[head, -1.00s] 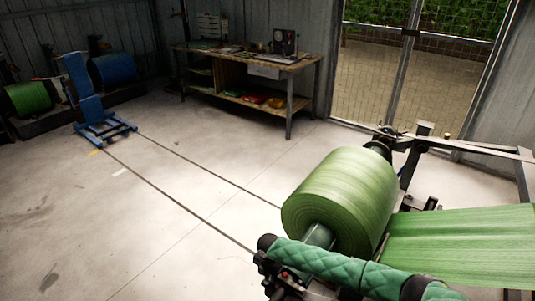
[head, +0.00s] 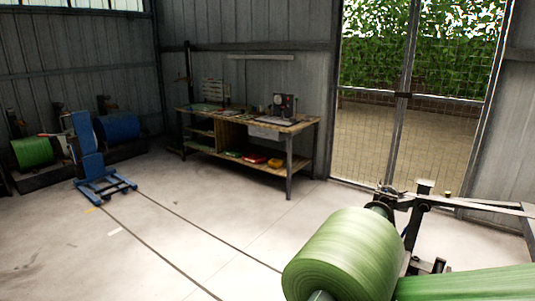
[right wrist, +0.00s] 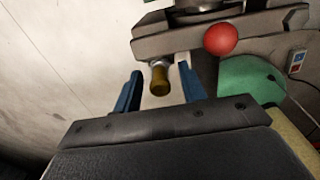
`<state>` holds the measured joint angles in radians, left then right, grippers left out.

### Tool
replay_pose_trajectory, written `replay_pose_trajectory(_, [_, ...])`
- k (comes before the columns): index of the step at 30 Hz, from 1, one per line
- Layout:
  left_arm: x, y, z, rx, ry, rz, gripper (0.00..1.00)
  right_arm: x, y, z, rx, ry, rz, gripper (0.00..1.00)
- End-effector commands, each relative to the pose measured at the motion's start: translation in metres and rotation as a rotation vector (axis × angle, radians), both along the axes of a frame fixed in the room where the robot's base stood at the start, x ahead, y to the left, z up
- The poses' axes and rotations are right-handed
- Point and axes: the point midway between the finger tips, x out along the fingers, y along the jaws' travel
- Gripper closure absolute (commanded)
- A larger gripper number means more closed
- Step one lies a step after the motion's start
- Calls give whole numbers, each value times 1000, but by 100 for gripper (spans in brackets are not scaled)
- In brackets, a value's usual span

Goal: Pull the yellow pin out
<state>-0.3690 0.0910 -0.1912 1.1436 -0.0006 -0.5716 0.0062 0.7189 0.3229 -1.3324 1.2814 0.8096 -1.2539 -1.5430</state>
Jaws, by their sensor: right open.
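In the right wrist view, the yellow pin (right wrist: 160,80) shows as a short, dull yellow-brown knob below a metal collar. It sticks out from under a grey metal bracket (right wrist: 200,32). My right gripper (right wrist: 159,71) is open, with one blue finger on each side of the pin in the picture. Gaps show between the pin and both fingers; I cannot tell how far along the pin the fingertips reach. The pin cannot be made out in the head view, and neither gripper shows there.
A red ball knob (right wrist: 220,40) and a green rounded part (right wrist: 250,79) sit close right of the right gripper. In the head view, a large green roll (head: 345,255) is on its stand. A workbench (head: 250,125) stands behind; the floor at left is mostly clear.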

Motion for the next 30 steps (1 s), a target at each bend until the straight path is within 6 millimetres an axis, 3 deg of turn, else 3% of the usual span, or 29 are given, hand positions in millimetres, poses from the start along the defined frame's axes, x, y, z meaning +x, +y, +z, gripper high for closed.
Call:
replay_pose_trajectory(5, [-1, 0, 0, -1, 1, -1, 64, 0, 0, 0, 0, 0, 0, 59])
replay_pose_trajectory(12, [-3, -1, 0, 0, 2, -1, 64, 0, 0, 0, 0, 0, 0, 100])
replay_pose_trajectory(30, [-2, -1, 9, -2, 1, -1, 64, 0, 0, 12, 0, 0, 0, 100])
